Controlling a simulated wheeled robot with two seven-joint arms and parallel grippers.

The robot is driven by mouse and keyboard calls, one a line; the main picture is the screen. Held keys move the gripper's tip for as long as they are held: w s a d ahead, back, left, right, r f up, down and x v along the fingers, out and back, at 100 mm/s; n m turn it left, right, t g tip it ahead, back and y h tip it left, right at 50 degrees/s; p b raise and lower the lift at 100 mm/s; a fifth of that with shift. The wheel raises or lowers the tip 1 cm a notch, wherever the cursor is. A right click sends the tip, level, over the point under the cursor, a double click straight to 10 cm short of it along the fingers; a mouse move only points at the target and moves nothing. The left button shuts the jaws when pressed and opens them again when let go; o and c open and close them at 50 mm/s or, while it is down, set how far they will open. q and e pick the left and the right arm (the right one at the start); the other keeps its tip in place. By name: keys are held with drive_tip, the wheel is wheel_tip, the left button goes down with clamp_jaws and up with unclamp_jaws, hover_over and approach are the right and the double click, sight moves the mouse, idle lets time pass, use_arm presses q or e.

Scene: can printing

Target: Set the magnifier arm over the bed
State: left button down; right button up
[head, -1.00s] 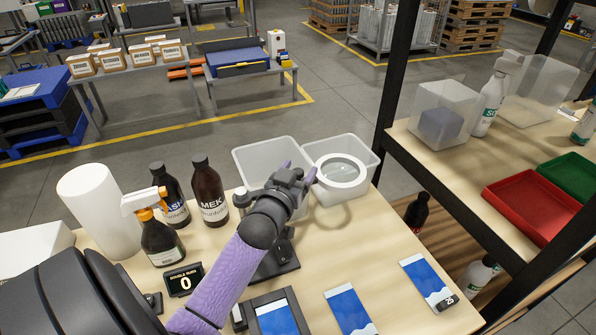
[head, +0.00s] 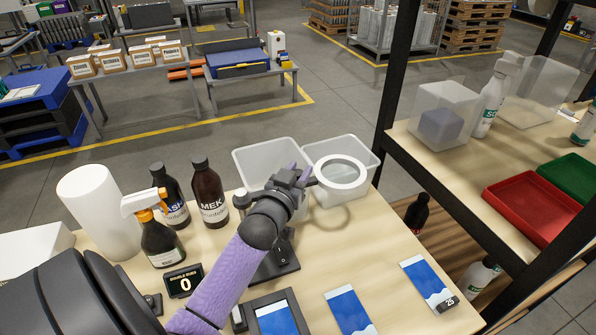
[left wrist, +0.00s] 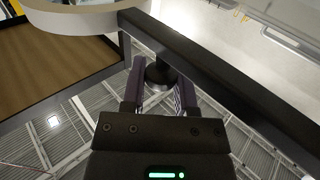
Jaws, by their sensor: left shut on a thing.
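The magnifier shows as a white ring with a clear lens (head: 341,172) in the head view, in front of the right translucent bin. My left gripper (head: 302,176) is at the left side of the ring, shut on the magnifier arm. In the left wrist view, its two dark fingers (left wrist: 159,88) stand on either side of a dark round knob under a dark bar (left wrist: 215,80). The white ring (left wrist: 75,18) shows at that view's upper left. The bed (head: 277,317) is a dark frame holding a blue and white sheet, at the table's front. My right gripper is not in view.
Two translucent bins (head: 262,158) stand at the table's back edge. Bottles (head: 209,192), a spray bottle (head: 157,235) and a white roll (head: 98,212) stand left. Blue and white sheets (head: 348,312) lie at the front right. A shelf post (head: 392,95) rises at right.

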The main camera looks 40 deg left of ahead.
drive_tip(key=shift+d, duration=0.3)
use_arm(q)
drive_tip(key=shift+s+d+h, duration=0.1)
drive_tip(key=shift+d+h, duration=0.05)
drive_tip(key=shift+h, duration=0.15)
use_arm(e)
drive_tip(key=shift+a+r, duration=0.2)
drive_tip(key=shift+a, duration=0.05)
use_arm(q)
drive_tip(key=s+d+m+g+h, duration=0.2)
drive_tip(key=s+m+g+h, duration=0.3)
drive_tip(key=h, duration=0.6)
drive_tip(key=s+d+m+g+h+b, duration=0.1)
drive_tip(key=s+d+m+g+h, duration=0.2)
drive_tip(key=s+m+g+h, duration=0.3)
drive_tip(key=shift+s+m+h+b, duration=0.3)
drive_tip(key=shift+s+m+h, duration=2.1)
drive_tip(key=shift+m, duration=0.9)
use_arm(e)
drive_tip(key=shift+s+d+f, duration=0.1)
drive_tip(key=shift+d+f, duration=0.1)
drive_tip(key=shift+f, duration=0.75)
